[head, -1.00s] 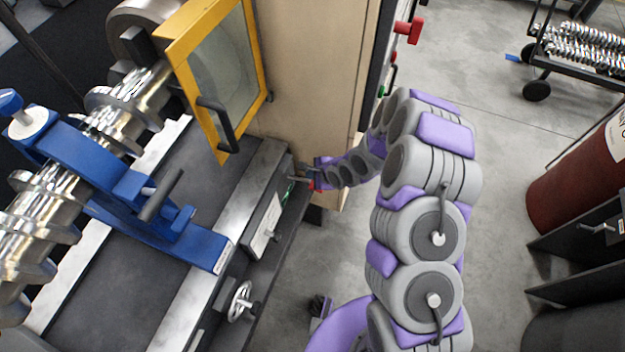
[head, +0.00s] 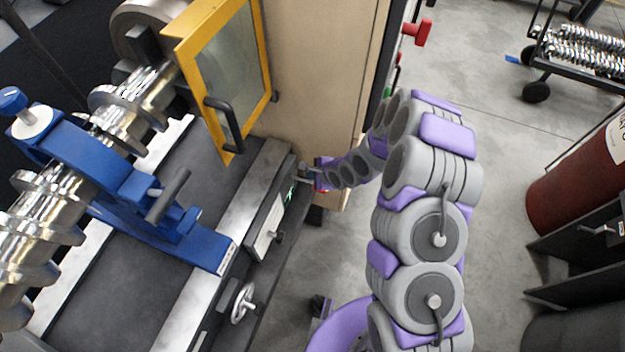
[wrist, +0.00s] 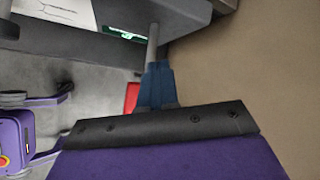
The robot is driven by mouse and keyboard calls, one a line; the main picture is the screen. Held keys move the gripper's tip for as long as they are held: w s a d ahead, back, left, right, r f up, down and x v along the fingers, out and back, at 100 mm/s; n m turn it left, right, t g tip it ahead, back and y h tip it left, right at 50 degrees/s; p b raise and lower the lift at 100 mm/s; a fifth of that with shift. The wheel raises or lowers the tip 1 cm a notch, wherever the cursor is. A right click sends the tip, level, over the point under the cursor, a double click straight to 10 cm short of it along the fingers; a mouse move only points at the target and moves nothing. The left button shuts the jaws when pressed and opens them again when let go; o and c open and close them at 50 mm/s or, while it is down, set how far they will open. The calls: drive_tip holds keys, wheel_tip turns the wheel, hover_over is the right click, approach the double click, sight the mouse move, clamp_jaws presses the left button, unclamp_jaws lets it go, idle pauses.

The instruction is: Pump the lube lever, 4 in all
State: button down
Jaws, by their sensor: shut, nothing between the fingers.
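My gripper (head: 309,174) is at the front of the machine bed, beside the lower corner of the beige cabinet. In the wrist view its blue fingers (wrist: 157,88) are closed together with nothing between them. A short grey rod (wrist: 153,43), which looks like the lube lever, runs from the machine's underside to the fingertips. It meets or overlaps them in the picture, and I cannot tell whether they touch. A small red part (wrist: 131,97) shows just left of the fingers, partly hidden behind them. In the head view the lever is too small to make out clearly.
The yellow-framed door (head: 223,75) and beige cabinet (head: 317,70) stand beside my gripper. A handwheel (head: 243,303) and a blue steady rest (head: 150,195) are on the machine. Open grey floor lies between.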

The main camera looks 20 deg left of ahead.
drive_tip(key=shift+d+r, duration=0.15)
drive_tip(key=shift+d, duration=0.45)
drive_tip(key=shift+a, duration=0.15)
drive_tip(key=shift+a, duration=0.3)
drive_tip(key=shift+d+f, duration=0.3)
drive_tip(key=shift+d, duration=0.25)
drive_tip(key=shift+a+f, duration=0.15)
drive_tip(key=shift+a, duration=0.1)
